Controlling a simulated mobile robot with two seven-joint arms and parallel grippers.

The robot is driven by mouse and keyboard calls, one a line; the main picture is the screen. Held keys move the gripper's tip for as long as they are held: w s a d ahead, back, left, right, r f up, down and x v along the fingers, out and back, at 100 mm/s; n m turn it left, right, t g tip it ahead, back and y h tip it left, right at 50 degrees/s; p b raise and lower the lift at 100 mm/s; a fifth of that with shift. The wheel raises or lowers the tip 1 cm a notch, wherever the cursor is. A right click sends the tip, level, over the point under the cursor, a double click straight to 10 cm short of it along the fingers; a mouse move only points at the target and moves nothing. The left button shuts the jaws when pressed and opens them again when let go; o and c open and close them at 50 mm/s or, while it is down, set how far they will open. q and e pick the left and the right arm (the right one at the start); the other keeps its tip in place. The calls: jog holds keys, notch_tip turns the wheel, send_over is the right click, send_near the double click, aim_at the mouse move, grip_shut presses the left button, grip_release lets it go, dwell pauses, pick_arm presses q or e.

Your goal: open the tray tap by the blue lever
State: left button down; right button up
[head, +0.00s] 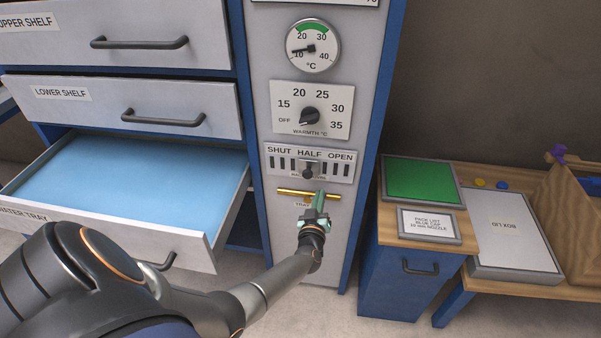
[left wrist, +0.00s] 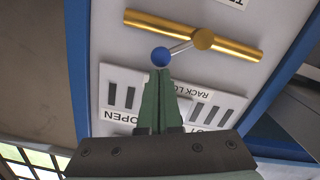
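The tray tap is a brass pipe (head: 290,191) on the grey panel, below the SHUT–HALF–OPEN slider plate. In the left wrist view the brass pipe (left wrist: 235,45) has a round hub (left wrist: 203,39) with a thin lever ending in a blue ball (left wrist: 161,57). That view is upside down, and the lever slants slightly away from the pipe's line. My left gripper (head: 320,195) is in front of the tap, its green fingers together with nothing seen between them. In the wrist view its fingertips (left wrist: 160,82) are just short of the blue ball. Contact cannot be told. In the head view the gripper hides the ball.
The water tray (head: 110,185) is pulled out at the left, with pale blue inside. The slider plate (head: 310,162) with its black knob is just above the tap. A blue cabinet (head: 400,280) and a wooden bench (head: 470,240) with a box lid (head: 505,230) stand at the right.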

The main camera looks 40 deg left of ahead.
pick_arm(q)
jog(key=shift+w+d+f+m+y+b, duration=0.1)
jog(key=shift+w+d+f+m+b, duration=0.15)
jog(key=shift+f+m, duration=0.55)
jog(key=shift+w+d+f+m+y+b, duration=0.15)
jog(key=shift+d+f+m+b, duration=0.2)
jog(key=shift+m, duration=0.9)
jog(key=shift+w+d+f+m+y+b, duration=0.15)
jog(key=shift+d+f+m, duration=0.25)
jog(key=shift+m, duration=0.65)
pick_arm(e)
jog(key=shift+w+a+f, duration=0.15)
jog(key=shift+a+f, duration=0.1)
jog(key=shift+a, duration=0.15)
